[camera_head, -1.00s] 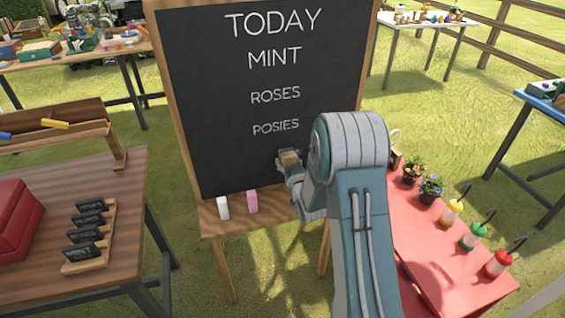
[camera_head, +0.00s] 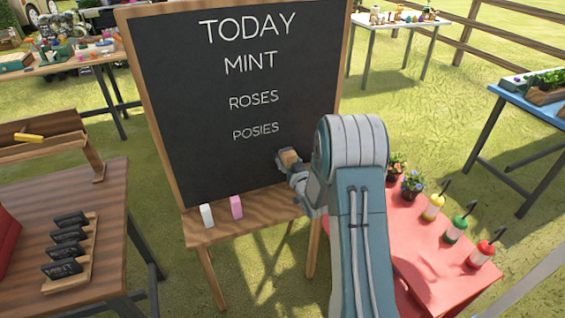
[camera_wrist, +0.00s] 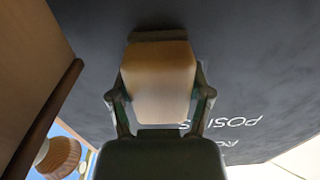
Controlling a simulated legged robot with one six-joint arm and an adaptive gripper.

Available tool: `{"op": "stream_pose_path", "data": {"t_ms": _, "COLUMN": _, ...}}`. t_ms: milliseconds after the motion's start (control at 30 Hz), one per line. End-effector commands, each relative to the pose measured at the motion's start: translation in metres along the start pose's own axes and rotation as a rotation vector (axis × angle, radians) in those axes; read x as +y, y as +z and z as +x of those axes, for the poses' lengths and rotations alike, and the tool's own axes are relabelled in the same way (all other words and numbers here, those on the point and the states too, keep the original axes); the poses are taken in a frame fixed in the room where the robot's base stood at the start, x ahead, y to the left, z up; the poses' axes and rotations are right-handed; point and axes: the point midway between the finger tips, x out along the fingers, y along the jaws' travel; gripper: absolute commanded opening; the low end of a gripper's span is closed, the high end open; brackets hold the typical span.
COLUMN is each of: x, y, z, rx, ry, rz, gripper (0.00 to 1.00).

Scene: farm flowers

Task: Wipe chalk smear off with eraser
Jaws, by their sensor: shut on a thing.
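The chalkboard (camera_head: 200,150) stands on a wooden easel and reads TODAY, MINT, ROSES, POSIES in white. My gripper (camera_head: 292,168) is shut on the eraser (camera_head: 289,158), a pale wooden block, in front of the board's lower right part. In the wrist view, my gripper (camera_wrist: 160,95) grips the eraser (camera_wrist: 160,75) by its two sides. The eraser's dark felt edge faces the board; whether it touches cannot be told. No chalk smear shows clearly. My arm hides the board's lower right corner.
A white chalk (camera_head: 207,216) and a pink chalk (camera_head: 236,207) stand on the easel ledge (camera_head: 222,228). A red table (camera_head: 420,250) with flower pots and sauce bottles is on the right. A wooden table (camera_head: 110,205) is on the left.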

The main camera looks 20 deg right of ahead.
Motion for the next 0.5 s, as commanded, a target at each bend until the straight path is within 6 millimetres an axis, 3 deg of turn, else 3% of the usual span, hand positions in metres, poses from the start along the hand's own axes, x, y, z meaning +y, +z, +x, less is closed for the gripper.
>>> {"op": "stream_pose_path", "data": {"t_ms": 167, "x": -0.003, "y": -0.001, "z": -0.001, "rx": 0.001, "ry": -0.001, "rz": 0.000, "gripper": 0.20}}
{"op": "stream_pose_path", "data": {"t_ms": 500, "x": -0.028, "y": -0.001, "z": 0.002, "rx": 0.002, "ry": -0.003, "rz": -0.001, "gripper": 0.20}}
